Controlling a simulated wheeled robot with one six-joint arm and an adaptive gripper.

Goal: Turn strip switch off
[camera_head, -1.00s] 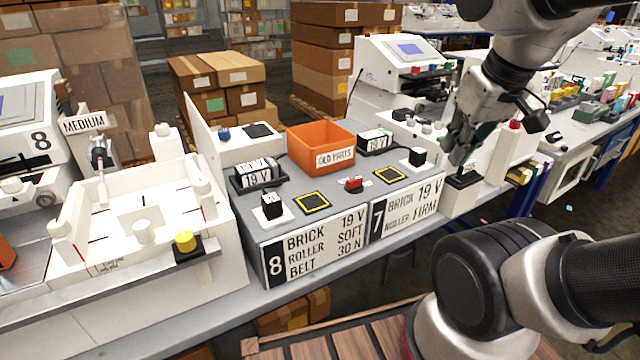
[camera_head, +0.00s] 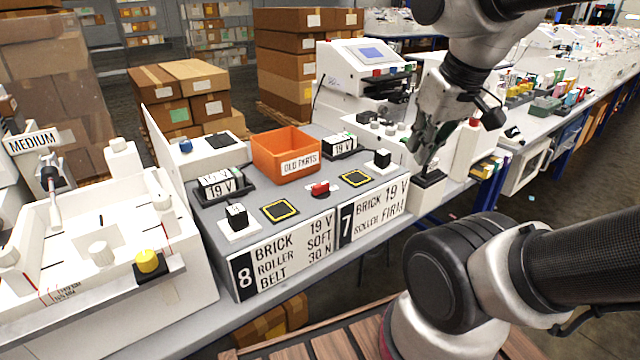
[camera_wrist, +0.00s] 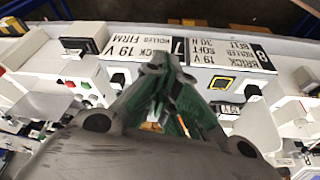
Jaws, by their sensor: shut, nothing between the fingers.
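A small red switch (camera_head: 320,188) sits on the grey bench top between two yellow-edged black pads, behind the number 7 and 8 signs. I take it for the strip switch; its on or off position is too small to tell. My gripper (camera_head: 424,160) is shut and empty, pointing down to the right of the switch and clearly apart from it. It hangs over or close behind a black block (camera_head: 430,184) at the bench's front edge; I cannot tell whether they touch. In the wrist view, my closed fingers (camera_wrist: 162,62) fill the middle, and I cannot make out the switch there.
An orange OLD PARTS bin (camera_head: 284,152) stands behind the switch. Black cubes on white bases stand at left (camera_head: 237,215) and right (camera_head: 382,159). A sign 7 panel (camera_head: 374,214) faces front. A white machine (camera_head: 360,75) stands behind. The grey top around the switch is fairly clear.

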